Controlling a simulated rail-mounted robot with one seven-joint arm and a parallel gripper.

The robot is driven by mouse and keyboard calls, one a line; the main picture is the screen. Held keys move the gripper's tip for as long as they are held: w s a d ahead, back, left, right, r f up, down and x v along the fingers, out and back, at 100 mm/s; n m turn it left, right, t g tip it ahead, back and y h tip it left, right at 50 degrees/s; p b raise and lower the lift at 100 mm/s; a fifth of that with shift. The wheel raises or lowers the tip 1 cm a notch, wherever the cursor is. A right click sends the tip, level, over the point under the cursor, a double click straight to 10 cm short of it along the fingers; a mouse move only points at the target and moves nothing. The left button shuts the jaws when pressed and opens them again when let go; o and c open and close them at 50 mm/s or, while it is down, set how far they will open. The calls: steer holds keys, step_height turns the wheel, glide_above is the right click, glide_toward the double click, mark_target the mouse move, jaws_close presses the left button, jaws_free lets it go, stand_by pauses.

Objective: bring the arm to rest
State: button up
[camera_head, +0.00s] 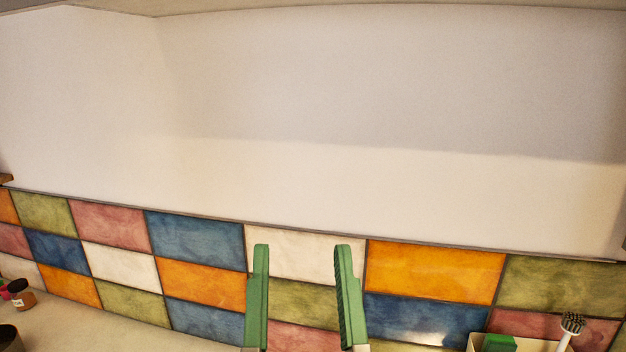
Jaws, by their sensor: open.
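My gripper (302,250) shows at the bottom centre of the head view. Its two green fingers point up and stand apart, with nothing between them. The patchwork tile wall shows behind the gap. The rest of my arm is below the frame and hidden.
A wall of coloured tiles (435,272) runs across the lower part, with plain pale wall (350,110) above. At lower left, small jars (21,295) stand on a pale counter (80,326). At lower right are a white holder (535,342), a green block (499,343) and a brush (572,325).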

steer(key=s+r+p, duration=0.3)
steer(key=r+p, duration=1.4)
steer(key=r, duration=0.1)
steer(key=shift+s+d+r+h, duration=0.15)
steer(key=shift+d+r+h, duration=0.1)
steer(key=shift+h, duration=0.15)
